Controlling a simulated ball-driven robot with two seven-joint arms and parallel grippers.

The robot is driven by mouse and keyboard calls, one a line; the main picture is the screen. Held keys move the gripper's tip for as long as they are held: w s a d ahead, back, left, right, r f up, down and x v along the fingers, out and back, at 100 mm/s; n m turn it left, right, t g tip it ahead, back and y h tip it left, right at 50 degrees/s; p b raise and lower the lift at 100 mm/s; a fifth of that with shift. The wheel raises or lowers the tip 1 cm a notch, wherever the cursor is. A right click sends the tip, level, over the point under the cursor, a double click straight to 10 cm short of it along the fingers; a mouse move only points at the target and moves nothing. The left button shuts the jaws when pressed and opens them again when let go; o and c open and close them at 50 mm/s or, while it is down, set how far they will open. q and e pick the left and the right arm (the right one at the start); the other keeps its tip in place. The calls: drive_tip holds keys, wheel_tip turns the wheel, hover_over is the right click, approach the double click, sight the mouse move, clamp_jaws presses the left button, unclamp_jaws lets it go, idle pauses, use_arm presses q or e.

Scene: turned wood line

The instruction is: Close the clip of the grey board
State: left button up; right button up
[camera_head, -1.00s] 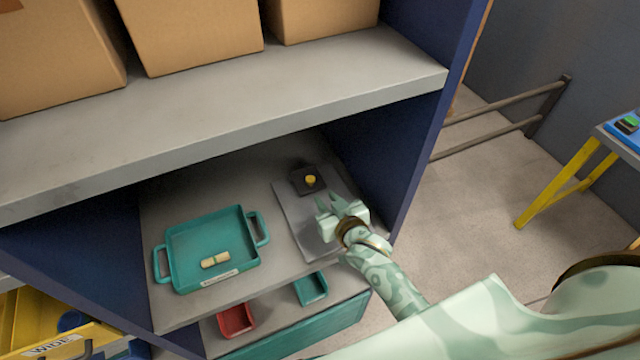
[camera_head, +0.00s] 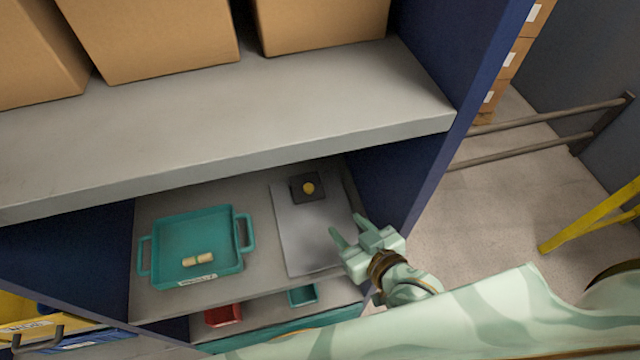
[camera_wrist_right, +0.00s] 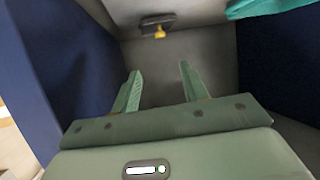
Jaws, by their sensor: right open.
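The grey board (camera_head: 300,238) lies flat on the lower shelf, at its right side. A dark clip (camera_head: 298,194) with a yellow knob (camera_head: 308,188) sits at the board's far end. The clip (camera_wrist_right: 150,20) and the knob (camera_wrist_right: 160,34) also show at the top of the right wrist view. I cannot tell whether the clip is up or down. My right gripper (camera_head: 348,229) is open and empty at the board's near right edge, apart from the clip. In the wrist view its fingers (camera_wrist_right: 160,72) point toward the clip. My left gripper is out of view.
A teal tray (camera_head: 160,221) holding small wooden pieces (camera_head: 198,260) stands left of the board. An upper shelf (camera_head: 230,120) with cardboard boxes overhangs the back. A blue side wall (camera_head: 385,180) stands close on the right. Red (camera_head: 222,316) and teal (camera_head: 302,297) bins sit below.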

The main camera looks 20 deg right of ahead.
sight(309, 186)
drive_tip(key=b+x, duration=0.2)
drive_tip(key=x, duration=1.4)
drive_tip(key=shift+w+a, duration=0.1)
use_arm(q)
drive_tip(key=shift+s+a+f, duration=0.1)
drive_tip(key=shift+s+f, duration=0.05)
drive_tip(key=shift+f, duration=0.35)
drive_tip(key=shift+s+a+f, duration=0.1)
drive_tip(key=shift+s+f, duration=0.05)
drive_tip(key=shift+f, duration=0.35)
use_arm(e)
clamp_jaws()
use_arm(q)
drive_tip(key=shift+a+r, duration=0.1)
use_arm(e)
drive_tip(key=shift+r, duration=0.1)
